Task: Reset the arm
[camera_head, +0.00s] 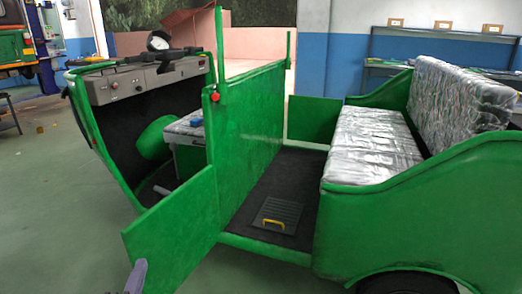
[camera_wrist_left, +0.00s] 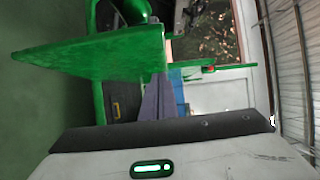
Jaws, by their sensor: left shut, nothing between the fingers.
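My left gripper (camera_head: 137,277) shows only as a small grey-purple tip at the bottom edge of the head view, just below the open green door panel (camera_head: 175,232). In the left wrist view its fingers (camera_wrist_left: 156,98) are together, with nothing held between them. The green panel (camera_wrist_left: 100,55) lies across the upper left of that view, close to the fingers but apparently not gripped. The rest of my left arm is out of the head view. My right gripper is in neither view.
The green rickshaw (camera_head: 245,125) fills the middle and right, with a silver-covered seat (camera_head: 370,143). A dark hatch with a yellow handle (camera_head: 274,223) lies on its floor. The grey-green workshop floor (camera_head: 50,200) is clear at the left.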

